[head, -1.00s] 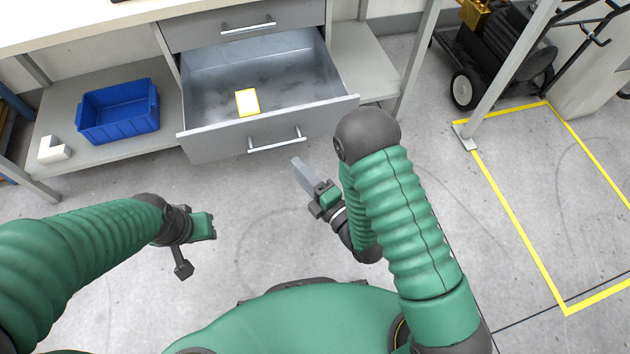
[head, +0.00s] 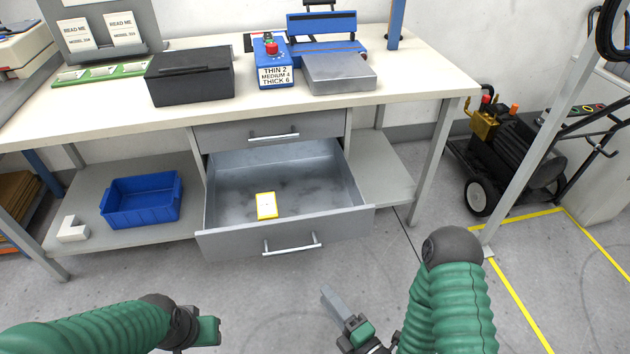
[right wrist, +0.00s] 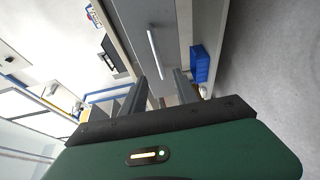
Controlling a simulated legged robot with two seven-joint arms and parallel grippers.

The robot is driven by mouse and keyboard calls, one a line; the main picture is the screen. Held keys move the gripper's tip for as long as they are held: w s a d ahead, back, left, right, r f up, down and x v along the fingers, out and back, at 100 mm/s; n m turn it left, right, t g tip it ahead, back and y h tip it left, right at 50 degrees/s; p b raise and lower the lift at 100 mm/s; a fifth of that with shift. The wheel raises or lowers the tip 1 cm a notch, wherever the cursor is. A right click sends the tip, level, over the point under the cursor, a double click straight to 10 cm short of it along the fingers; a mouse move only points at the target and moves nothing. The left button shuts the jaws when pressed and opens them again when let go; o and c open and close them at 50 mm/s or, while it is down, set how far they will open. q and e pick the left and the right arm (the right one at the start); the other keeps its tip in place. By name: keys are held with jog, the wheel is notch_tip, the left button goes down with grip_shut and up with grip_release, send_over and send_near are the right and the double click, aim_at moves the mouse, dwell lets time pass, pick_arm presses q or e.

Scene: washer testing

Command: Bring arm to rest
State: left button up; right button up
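My right arm (head: 450,300) comes in at the lower right, its elbow bent. My right gripper (head: 335,302) points up and left, in front of the open drawer (head: 290,243) and apart from it. In the right wrist view its two fingers (right wrist: 160,95) stand apart with nothing seen between them. My left arm (head: 90,325) comes in from the lower left. My left gripper (head: 207,330) is at the bottom edge, partly cut off; its fingers do not show clearly. A yellow-edged white card or pad (head: 266,206) lies in the drawer.
The workbench (head: 420,85) holds a black box (head: 190,78), a blue control box (head: 272,62) and a grey metal block (head: 340,73). A blue bin (head: 140,200) and white piece (head: 72,229) sit on the lower shelf. A wheeled machine (head: 520,150) stands right. Floor before the drawer is clear.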

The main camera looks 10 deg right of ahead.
jog(key=w+d+f+m+g+h, duration=0.45)
jog(key=d+m+g, duration=0.25)
jog(key=m, duration=0.2)
jog(key=s+d+r+m+g+h, duration=0.45)
jog(key=s+r+m, duration=0.45)
jog(key=m, duration=0.4)
jog(key=s+r+m+g+p, duration=0.1)
jog(key=s+r+p, duration=0.2)
jog(key=r+p, duration=2.9)
jog(key=shift+d+m+g+y+p, duration=0.2)
jog(key=shift+m+g+y+p, duration=0.15)
jog(key=shift+p, duration=0.15)
